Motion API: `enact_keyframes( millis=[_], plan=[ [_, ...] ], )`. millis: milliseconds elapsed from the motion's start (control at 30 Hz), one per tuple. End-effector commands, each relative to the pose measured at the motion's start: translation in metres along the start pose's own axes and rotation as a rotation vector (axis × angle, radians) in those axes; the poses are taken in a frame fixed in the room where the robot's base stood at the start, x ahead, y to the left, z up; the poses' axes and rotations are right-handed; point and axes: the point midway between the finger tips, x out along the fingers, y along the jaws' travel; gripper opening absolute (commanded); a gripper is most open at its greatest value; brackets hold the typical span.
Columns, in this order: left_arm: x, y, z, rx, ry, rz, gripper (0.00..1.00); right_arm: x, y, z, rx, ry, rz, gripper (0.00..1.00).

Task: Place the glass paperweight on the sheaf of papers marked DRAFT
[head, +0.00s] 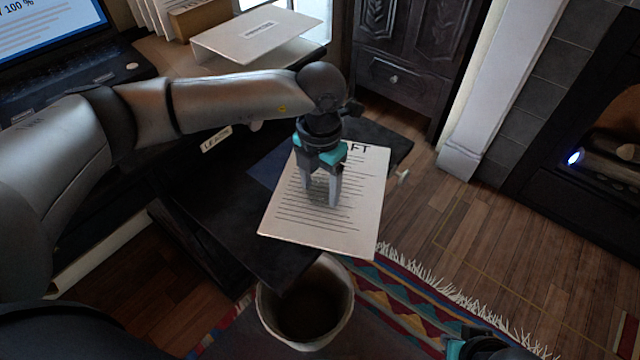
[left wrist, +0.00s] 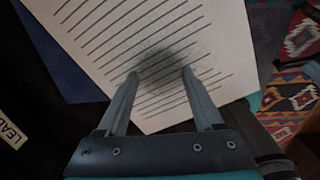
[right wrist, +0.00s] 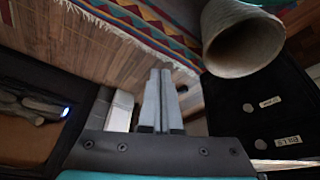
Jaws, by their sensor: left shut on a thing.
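The sheaf of papers marked DRAFT (head: 360,215) lies on a dark surface (head: 235,240), with only "FT" of its heading showing past my wrist. It also shows in the left wrist view (left wrist: 215,35). My left gripper (head: 320,196) points down over the middle of the sheaf. Its fingers are apart and shut on the glass paperweight, which shows as a dim, round, see-through patch (left wrist: 160,70) between the fingertips. I cannot tell whether it touches the paper. My right gripper (right wrist: 160,72) is shut and empty, away from the sheaf.
A dark blue folder (head: 265,167) lies partly under the sheaf. A pale bin (head: 343,322) stands on the floor below the front edge, by a patterned rug (head: 400,295). A laptop (head: 45,35) and a white binder (head: 255,35) are at the back left. A fireplace (head: 590,130) is at right.

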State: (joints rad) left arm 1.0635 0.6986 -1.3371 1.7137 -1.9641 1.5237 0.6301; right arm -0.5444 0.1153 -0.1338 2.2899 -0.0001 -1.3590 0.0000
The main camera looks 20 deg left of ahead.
Motion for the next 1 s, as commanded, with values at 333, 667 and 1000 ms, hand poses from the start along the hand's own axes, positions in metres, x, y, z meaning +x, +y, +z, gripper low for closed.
enact_keyframes(
  millis=[333, 667, 1000],
  plan=[
    [0.003, 0.000, 0.000, 0.000, 0.000, 0.000, 0.83, -0.005, 0.000, -0.003, 0.001, 0.011, 0.000, 0.00],
    [0.003, 0.000, 0.000, 0.000, -0.001, 0.000, 0.98, -0.004, 0.000, -0.002, 0.001, 0.009, 0.001, 0.00],
    [-0.021, 0.000, 0.001, 0.000, -0.004, 0.000, 0.98, 0.012, -0.001, 0.005, -0.002, -0.022, -0.002, 0.00]
  ],
)
